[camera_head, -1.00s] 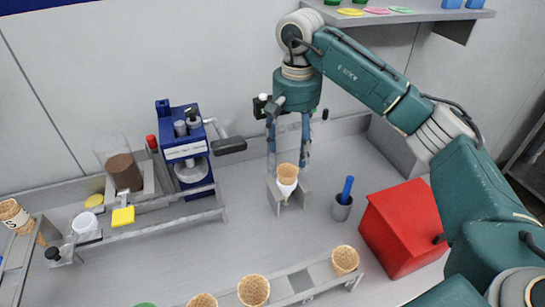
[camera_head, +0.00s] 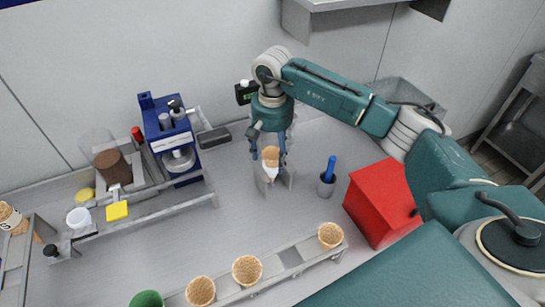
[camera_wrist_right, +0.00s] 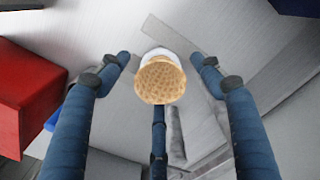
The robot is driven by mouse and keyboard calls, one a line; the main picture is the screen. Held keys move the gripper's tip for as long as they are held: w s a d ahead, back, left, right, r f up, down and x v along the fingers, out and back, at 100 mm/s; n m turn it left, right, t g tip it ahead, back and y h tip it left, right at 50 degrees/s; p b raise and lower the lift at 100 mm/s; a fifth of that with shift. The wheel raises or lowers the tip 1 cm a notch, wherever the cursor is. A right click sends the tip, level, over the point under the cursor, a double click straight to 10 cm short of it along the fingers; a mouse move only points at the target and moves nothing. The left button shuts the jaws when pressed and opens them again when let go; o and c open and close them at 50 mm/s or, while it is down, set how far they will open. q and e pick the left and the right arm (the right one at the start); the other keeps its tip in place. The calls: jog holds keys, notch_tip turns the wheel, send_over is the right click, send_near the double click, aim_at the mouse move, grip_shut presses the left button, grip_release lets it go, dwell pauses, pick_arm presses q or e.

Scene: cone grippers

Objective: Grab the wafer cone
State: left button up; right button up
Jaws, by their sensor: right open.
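A wafer cone (camera_head: 271,155) with a white lower part stands upright in a small metal stand (camera_head: 286,178) on the counter. In the right wrist view the cone (camera_wrist_right: 160,80) shows its open mouth, with my blue gripper fingers spread around it at a distance. My right gripper (camera_head: 269,158) is open above and around the cone, fingers pointing down, apparently not touching it. The cone's lower part is partly hidden by the stand and fingers. My left gripper is not in view.
A red box (camera_head: 382,203) and a grey cup with a blue handle (camera_head: 327,183) stand right of the stand. A blue machine (camera_head: 170,142) is to the left. More wafer cones (camera_head: 247,269) sit in a rack in front. A shelf (camera_head: 330,8) overhangs at the back.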

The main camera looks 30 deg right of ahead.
jog(key=shift+f, duration=0.25)
jog(key=c, duration=0.8)
jog(key=shift+r, duration=0.1)
